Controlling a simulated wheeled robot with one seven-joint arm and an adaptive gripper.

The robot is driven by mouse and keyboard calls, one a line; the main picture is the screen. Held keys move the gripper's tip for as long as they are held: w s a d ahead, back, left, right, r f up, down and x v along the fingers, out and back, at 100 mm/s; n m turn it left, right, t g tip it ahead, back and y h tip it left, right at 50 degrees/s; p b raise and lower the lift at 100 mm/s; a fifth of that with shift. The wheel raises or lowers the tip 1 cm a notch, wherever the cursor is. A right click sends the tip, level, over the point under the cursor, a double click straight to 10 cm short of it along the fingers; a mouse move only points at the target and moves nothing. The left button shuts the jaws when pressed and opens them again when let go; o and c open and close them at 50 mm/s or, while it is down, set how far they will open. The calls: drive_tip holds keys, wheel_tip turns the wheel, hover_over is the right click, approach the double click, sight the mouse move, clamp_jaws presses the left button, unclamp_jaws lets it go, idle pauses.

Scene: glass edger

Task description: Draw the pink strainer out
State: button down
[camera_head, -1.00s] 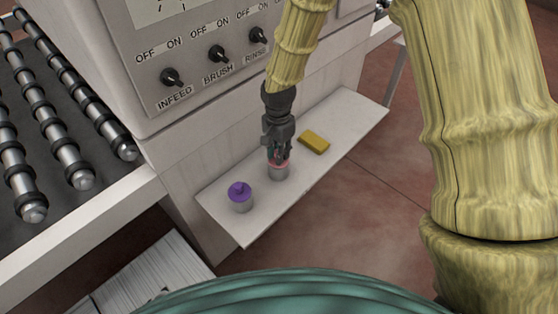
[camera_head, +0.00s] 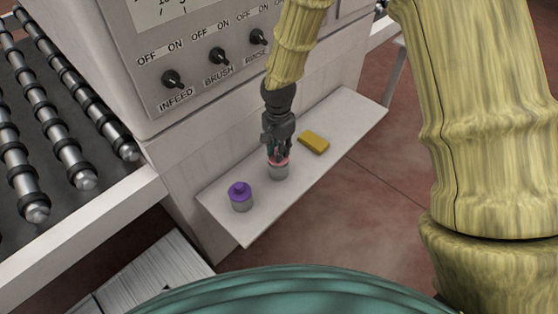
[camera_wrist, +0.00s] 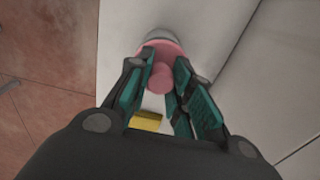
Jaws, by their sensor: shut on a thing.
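The pink strainer (camera_wrist: 161,68) shows in the wrist view with its round knob between my fingers. In the head view the pink strainer (camera_head: 283,161) is a thin pink band at the top of a grey cup (camera_head: 279,172) on the shelf. My gripper (camera_head: 278,156) is above the cup, pointing down, shut on the strainer's knob. In the wrist view my gripper (camera_wrist: 160,85) has its green-padded fingers on both sides of the knob. The fingers hide part of the strainer in the head view. I cannot tell how deep it sits in the cup.
A second grey cup with a purple strainer (camera_head: 240,192) stands to the left on the white shelf (camera_head: 350,120). A yellow block (camera_head: 314,143) lies to the right of my gripper. The machine's panel with switches (camera_head: 218,56) rises behind. The shelf's right end is clear.

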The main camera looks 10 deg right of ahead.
drive_tip(key=shift+r+p, duration=2.55)
drive_tip(key=shift+r, duration=0.9)
drive_tip(key=shift+r+p, duration=1.65)
drive_tip(key=shift+r, duration=0.35)
